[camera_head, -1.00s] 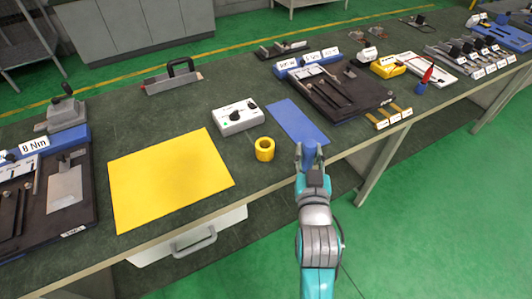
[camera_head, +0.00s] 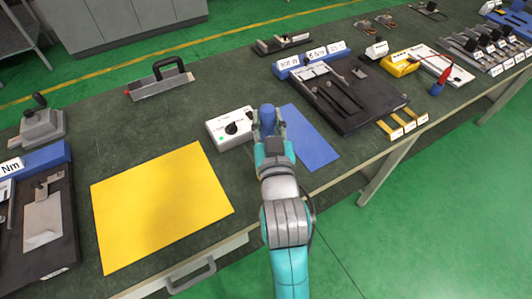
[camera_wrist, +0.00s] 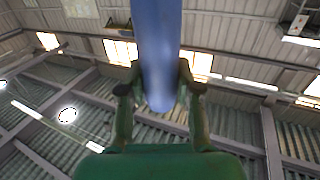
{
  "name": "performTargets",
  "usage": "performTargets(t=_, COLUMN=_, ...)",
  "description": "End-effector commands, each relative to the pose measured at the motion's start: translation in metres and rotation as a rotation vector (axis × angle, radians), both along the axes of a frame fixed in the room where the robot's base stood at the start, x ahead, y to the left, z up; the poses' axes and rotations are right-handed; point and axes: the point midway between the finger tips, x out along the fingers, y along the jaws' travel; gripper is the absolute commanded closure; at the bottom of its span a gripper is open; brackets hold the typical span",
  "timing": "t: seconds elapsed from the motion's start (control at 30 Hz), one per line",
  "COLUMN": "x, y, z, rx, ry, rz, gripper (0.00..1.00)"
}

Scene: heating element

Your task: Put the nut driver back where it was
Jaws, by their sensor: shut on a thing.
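The nut driver shows as a blue handle (camera_head: 267,117) between the fingers of my gripper (camera_head: 268,128), over the workbench between the white control box and the blue mat. In the wrist view the same blue handle (camera_wrist: 157,50) runs up out of the frame between the two fingers (camera_wrist: 158,88). My gripper is shut on it. The lower end of the driver is hidden in the head view, so I cannot tell whether it touches anything.
The white control box (camera_head: 229,128) is just left of my gripper, the blue mat (camera_head: 312,142) just right. A yellow mat (camera_head: 160,205) lies at the left front. A black tray (camera_head: 372,112) of tools stands to the right. A red-handled tool (camera_head: 444,74) stands in a blue holder further right.

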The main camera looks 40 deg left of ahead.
Motion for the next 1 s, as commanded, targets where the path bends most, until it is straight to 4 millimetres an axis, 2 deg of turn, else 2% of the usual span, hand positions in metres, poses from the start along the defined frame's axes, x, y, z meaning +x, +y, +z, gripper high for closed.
performTargets(t=0.03, x=0.0, y=0.0, z=-0.011, rx=-0.003, ry=0.003, rz=0.0, gripper=1.0)
performTargets(t=0.2, x=0.0, y=0.0, z=-0.038, rx=-0.001, ry=0.001, rz=0.0, gripper=1.0)
performTargets(t=0.43, x=0.0, y=0.0, z=-0.056, rx=0.0, ry=0.0, rz=0.0, gripper=1.0)
performTargets(t=0.6, x=0.0, y=0.0, z=-0.079, rx=-0.002, ry=0.001, rz=0.0, gripper=1.0)
performTargets(t=0.73, x=0.0, y=0.0, z=-0.087, rx=0.001, ry=-0.002, rz=0.0, gripper=1.0)
performTargets(t=1.0, x=0.0, y=0.0, z=-0.088, rx=0.001, ry=-0.002, rz=0.0, gripper=1.0)
